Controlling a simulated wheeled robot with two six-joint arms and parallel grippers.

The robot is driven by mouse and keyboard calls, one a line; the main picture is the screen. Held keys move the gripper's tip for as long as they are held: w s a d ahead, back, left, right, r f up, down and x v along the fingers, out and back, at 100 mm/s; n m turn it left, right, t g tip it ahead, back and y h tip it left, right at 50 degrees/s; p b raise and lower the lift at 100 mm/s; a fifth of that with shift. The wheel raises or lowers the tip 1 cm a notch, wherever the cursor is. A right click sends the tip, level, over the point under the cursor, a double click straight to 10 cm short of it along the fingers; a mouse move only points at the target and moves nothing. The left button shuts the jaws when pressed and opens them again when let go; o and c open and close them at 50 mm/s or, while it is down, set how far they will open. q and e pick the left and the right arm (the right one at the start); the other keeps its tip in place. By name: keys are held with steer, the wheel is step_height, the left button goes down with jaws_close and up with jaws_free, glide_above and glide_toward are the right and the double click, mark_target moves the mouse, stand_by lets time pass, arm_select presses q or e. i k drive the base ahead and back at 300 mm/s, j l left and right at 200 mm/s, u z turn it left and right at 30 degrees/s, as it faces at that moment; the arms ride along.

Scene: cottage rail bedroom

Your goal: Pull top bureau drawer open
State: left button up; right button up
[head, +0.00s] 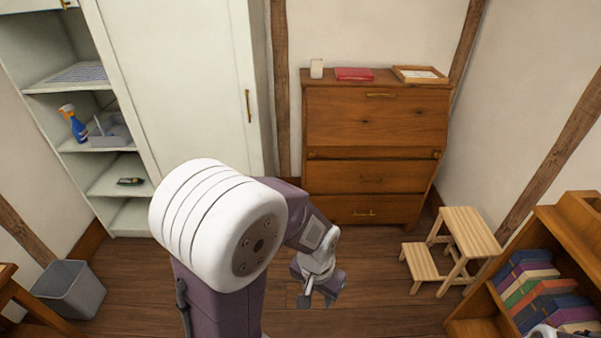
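The wooden bureau (322,115) stands against the back wall with its front facing me. Its upper part is a closed panel with a brass handle (381,95). Below it, the top drawer (335,177) is shut flush, with a small handle (371,179) at its middle. A lower drawer (335,208) is also shut. My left gripper (316,300) hangs low over the floor in front of the bureau, apart from it. Its fingertips look spread, with nothing between them. My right gripper is not in view; only a bit of white arm shows at the bottom right corner.
A wooden step stool (468,230) stands right of the bureau. A bookcase (570,230) with several books is at the right edge. A white wardrobe (170,90) and open shelves are at the left, with a grey bin (70,290). Floor before the bureau is clear.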

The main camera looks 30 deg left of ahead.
mark_target(374, 175)
steer(key=u, duration=0.5)
steer(key=i+j, duration=0.15)
steer(key=i, duration=0.4)
steer(key=i+j, duration=0.2)
steer(key=i, duration=0.35)
steer(key=i+j, duration=0.15)
steer(key=i, duration=0.35)
steer(key=i+j, duration=0.15)
steer(key=i, duration=0.4)
steer(key=i+j, duration=0.2)
steer(key=i, duration=0.35)
